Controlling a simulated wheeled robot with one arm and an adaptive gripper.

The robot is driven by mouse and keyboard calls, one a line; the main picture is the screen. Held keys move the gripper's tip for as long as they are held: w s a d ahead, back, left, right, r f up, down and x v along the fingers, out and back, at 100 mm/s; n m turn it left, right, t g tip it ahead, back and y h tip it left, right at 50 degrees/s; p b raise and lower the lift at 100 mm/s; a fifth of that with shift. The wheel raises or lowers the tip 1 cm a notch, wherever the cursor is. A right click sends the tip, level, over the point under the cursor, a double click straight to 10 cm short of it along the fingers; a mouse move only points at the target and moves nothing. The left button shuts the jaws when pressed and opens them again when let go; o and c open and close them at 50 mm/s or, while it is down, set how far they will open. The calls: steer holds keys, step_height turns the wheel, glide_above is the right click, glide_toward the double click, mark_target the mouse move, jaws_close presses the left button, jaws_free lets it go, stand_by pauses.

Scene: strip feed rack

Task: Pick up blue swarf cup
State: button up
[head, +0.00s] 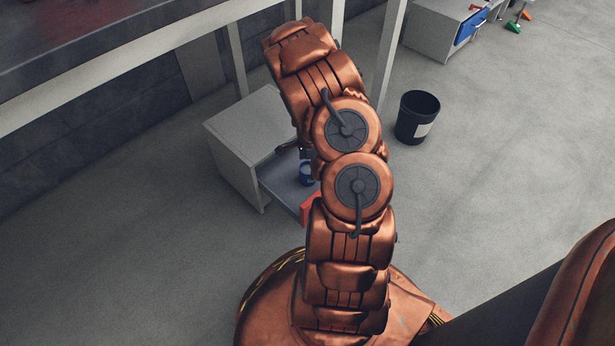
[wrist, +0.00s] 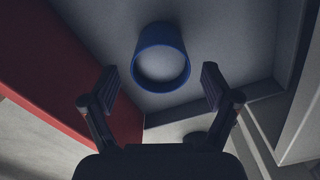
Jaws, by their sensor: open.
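The blue swarf cup (wrist: 161,42) stands in a grey tray or drawer, near the top middle of the wrist view, and its open round mouth faces the camera. In the head view a small part of the cup (head: 306,176) shows beside my arm. My gripper (wrist: 160,78) is open and empty, with one finger on each side of the picture below the cup. The cup lies beyond the fingertips, roughly centred between them and not held. In the head view my arm hides most of the gripper and part of the drawer.
The grey drawer (head: 280,184) is pulled out of a white cabinet (head: 237,135). A dark bin (head: 418,117) stands on the open floor to the right.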

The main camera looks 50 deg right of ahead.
mark_target(308, 173)
step_height(308, 173, down, 4)
steer(key=shift+a+f+b, duration=0.1)
steer(key=shift+f+b, duration=0.05)
steer(key=shift+b, duration=0.75)
steer(key=shift+c, duration=0.3)
steer(key=c, duration=1.4)
